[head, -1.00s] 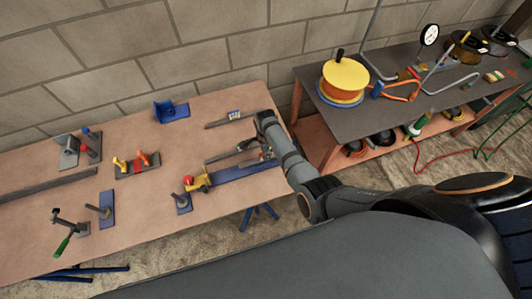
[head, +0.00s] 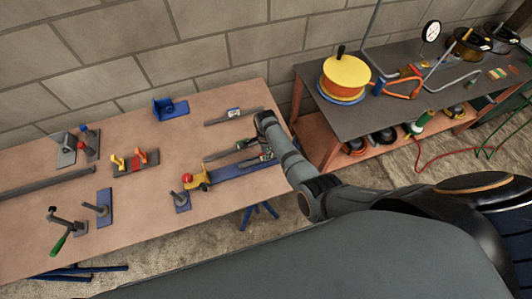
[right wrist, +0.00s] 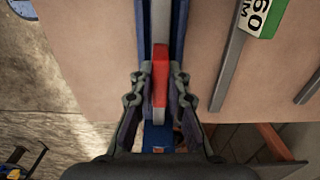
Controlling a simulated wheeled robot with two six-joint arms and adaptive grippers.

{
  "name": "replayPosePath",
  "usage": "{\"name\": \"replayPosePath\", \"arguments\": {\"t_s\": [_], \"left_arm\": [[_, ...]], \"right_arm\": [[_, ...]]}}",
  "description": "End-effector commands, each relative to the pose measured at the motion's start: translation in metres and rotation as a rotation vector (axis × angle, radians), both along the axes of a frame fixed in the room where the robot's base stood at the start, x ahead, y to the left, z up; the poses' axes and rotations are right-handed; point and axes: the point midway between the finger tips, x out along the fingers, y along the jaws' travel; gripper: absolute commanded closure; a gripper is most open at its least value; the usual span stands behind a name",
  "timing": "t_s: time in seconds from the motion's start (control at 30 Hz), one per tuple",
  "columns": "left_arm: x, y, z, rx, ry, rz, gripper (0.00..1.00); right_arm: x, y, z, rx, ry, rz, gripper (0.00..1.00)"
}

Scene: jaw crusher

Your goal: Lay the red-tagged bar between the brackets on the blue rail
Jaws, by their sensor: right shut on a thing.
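The blue rail (head: 240,170) lies near the front right edge of the workbench. A yellow clamp with a red knob (head: 188,177) stands at its left end. The right wrist view shows the rail (right wrist: 179,30) on both sides of a grey bar with a red tag (right wrist: 160,75). My right gripper (right wrist: 159,75) is shut on this bar at the red part, over the rail's right portion. The bar runs along the rail; I cannot tell whether it touches the bottom. The brackets are not clearly seen. My left gripper is not in view.
A grey bar (right wrist: 228,70) lies beside the rail, near a green-and-white label (right wrist: 262,15). Another bar (head: 215,123) lies farther back. A blue bracket block (head: 170,108) and several fixtures stand to the left. A second table (head: 390,115) with a yellow reel (head: 345,72) stands right.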

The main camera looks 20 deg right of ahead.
Motion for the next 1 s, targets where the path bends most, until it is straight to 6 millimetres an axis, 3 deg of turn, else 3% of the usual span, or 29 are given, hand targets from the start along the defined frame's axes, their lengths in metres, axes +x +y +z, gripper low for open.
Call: {"name": "replayPosePath", "arguments": {"t_s": [0.27,0.3,0.47,0.8,1.0], "left_arm": [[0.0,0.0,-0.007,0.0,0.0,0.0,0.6],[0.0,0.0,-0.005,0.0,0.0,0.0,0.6],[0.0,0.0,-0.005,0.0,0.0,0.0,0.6],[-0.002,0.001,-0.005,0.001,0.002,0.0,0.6],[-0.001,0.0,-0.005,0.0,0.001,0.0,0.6]], "right_arm": [[0.001,0.0,-0.008,0.0,-0.002,0.0,1.0],[0.001,0.0,-0.006,0.0,-0.002,0.0,0.8],[0.0,0.0,-0.006,0.0,-0.001,0.0,0.59],[0.0,0.0,-0.004,0.0,-0.001,0.0,0.59],[0.001,0.001,0.029,0.002,-0.006,-0.001,0.59]]}}
